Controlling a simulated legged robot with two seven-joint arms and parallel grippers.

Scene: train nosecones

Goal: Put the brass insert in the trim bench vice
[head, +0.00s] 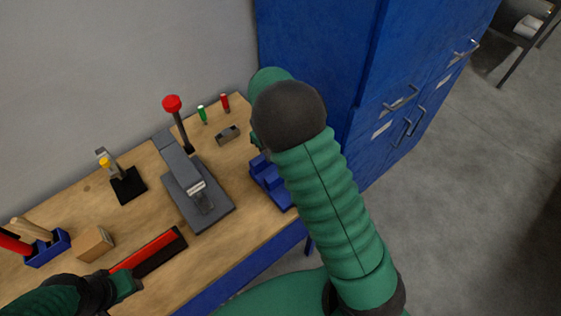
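The blue vice (268,180) stands at the right front edge of the wooden bench, partly hidden behind my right arm. I cannot pick out the brass insert for certain; a small yellow piece (104,162) shows on a black-based stand at the back left. My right arm crosses the middle of the view and bends down beside the vice; its gripper is hidden behind the arm. My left gripper (126,284) is at the bottom left, low by the front of the bench beside a red and black tray. Its fingertips are not clear enough to tell if it is open.
A grey press (190,185) with a red-knobbed lever stands mid-bench. Beside it are a red and black tray (160,252), a wooden block (95,243), a blue tool holder (48,248), a small grey metal block (228,134) and green and red-handled tools. A blue cabinet (345,60) stands right.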

